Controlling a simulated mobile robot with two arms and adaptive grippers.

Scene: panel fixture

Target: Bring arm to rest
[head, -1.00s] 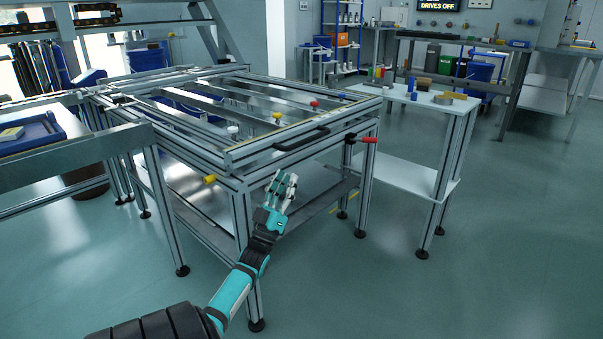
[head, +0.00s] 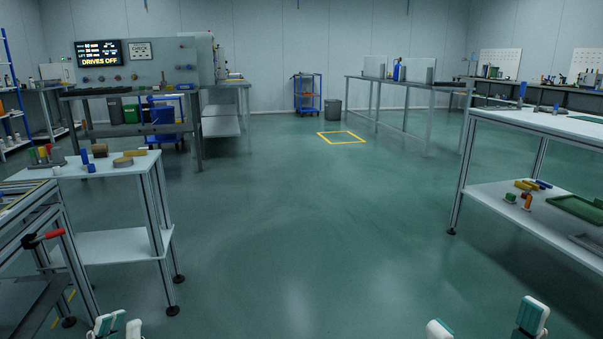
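My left gripper (head: 120,325) shows at the bottom left edge of the head view. Only its pale fingertips are in the picture, seen at a slant with a narrow gap between them and nothing visible in it. My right gripper (head: 485,322) shows at the bottom right. Its two white and teal fingertips are wide apart with bare floor between them. Both arms behind the fingers are out of the picture. Neither gripper visibly touches anything.
The panel fixture (head: 63,262), with a red-handled clamp (head: 50,236), is cut off at the left. A white side table (head: 110,243) stands beside it. A white workbench (head: 545,122) with a lower shelf stands at the right. The floor (head: 300,230) between is clear.

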